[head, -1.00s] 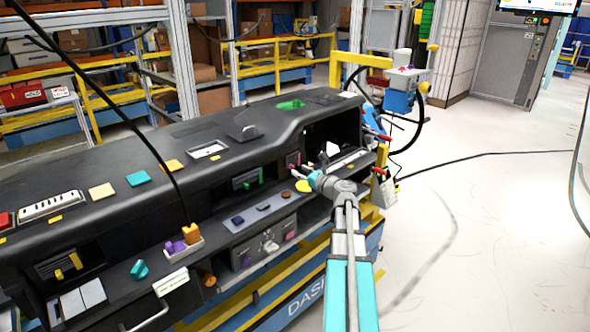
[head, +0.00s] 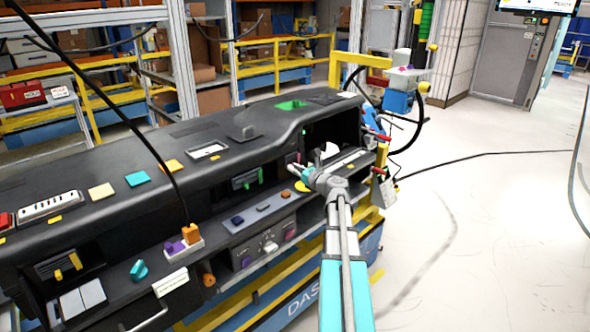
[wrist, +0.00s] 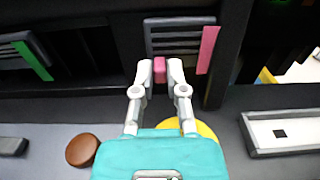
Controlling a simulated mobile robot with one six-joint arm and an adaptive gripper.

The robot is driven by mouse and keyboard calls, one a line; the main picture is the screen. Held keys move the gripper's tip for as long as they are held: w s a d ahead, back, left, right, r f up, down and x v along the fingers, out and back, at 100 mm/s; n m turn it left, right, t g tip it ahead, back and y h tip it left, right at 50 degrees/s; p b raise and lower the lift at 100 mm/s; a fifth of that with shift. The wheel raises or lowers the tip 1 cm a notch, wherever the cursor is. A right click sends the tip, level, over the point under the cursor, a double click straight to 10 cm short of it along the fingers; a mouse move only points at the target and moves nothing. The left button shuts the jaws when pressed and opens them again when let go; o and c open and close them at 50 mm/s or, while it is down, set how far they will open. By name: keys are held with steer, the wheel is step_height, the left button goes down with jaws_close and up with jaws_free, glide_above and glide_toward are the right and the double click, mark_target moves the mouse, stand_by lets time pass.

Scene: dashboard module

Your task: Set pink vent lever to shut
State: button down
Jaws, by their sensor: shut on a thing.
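The pink vent lever (wrist: 159,69) shows in the wrist view as a small pink block at the lower left of a grey slatted vent (wrist: 178,38). My gripper (wrist: 160,75) is shut on it, one finger on each side, in front of the dashboard. A tall pink strip (wrist: 208,50) stands along the vent's right side. In the head view my gripper (head: 298,170) reaches the dashboard front at the pink vent, which is small and partly hidden there.
A second vent with a green strip (wrist: 33,60) is to the left. A brown round knob (wrist: 82,151) and a yellow disc (wrist: 200,130), partly hidden by my gripper, lie on the ledge below. Open floor (head: 480,230) lies right of the dashboard.

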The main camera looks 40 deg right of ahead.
steer(key=shift+a, duration=0.15)
stand_by(0.3)
steer(key=c, duration=0.7)
jaws_free()
steer(key=shift+s, duration=0.15)
steer(key=s, duration=0.7)
steer(key=s+d, duration=0.1)
steer(key=s, duration=0.3)
steer(key=shift+s, duration=0.35)
